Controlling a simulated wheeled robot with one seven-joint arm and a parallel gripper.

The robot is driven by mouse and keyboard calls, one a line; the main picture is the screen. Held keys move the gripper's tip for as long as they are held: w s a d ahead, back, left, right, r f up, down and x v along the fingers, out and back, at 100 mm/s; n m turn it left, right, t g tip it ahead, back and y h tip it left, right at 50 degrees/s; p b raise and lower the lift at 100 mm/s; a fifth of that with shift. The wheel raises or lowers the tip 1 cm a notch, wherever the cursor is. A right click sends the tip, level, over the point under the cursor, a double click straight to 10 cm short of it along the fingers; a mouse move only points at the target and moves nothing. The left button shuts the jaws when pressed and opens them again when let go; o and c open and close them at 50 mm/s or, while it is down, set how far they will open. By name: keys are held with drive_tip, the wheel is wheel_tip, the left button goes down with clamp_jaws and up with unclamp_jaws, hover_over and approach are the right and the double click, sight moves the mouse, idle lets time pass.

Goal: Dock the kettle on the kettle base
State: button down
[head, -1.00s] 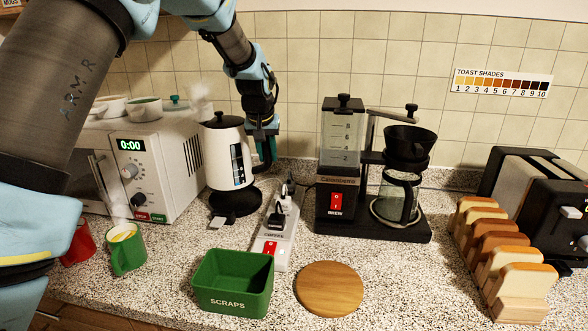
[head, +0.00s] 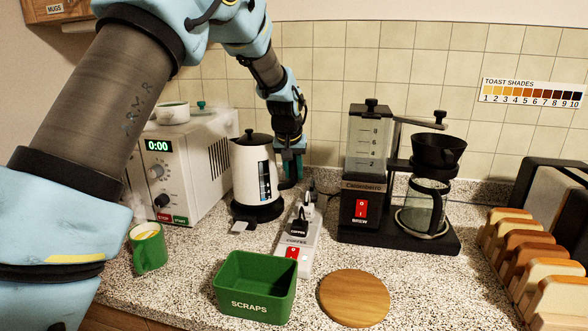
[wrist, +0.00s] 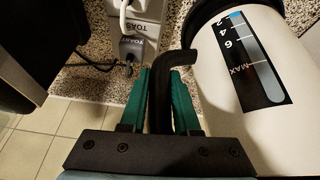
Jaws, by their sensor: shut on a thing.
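The white kettle (head: 254,172) with a black lid stands upright at the black round kettle base (head: 258,212), between the microwave and the power strip. In the head view its bottom meets the base with no clear gap, but I cannot tell if it is fully seated. My gripper (head: 291,168) is at the kettle's right side, shut on its black handle. In the wrist view the green fingers of my gripper (wrist: 164,98) clasp the handle (wrist: 160,88) from both sides, and the kettle's white body (wrist: 240,75) with its level window fills the right.
The white microwave (head: 188,160) is close on the left. A power strip (head: 296,240) with plugs and the coffee maker (head: 360,170) are on the right. The green scraps bin (head: 256,289), a wooden board (head: 354,297) and a green mug (head: 147,248) are in front.

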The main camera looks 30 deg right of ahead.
drive_tip(key=shift+f, duration=0.55)
drive_tip(key=shift+f+b, duration=0.6)
idle(1.3)
drive_tip(key=c, duration=0.9)
unclamp_jaws()
drive_tip(key=shift+f, duration=0.1)
drive_tip(key=shift+s, duration=0.1)
drive_tip(key=p+v, duration=0.5)
drive_tip(key=v, duration=0.6)
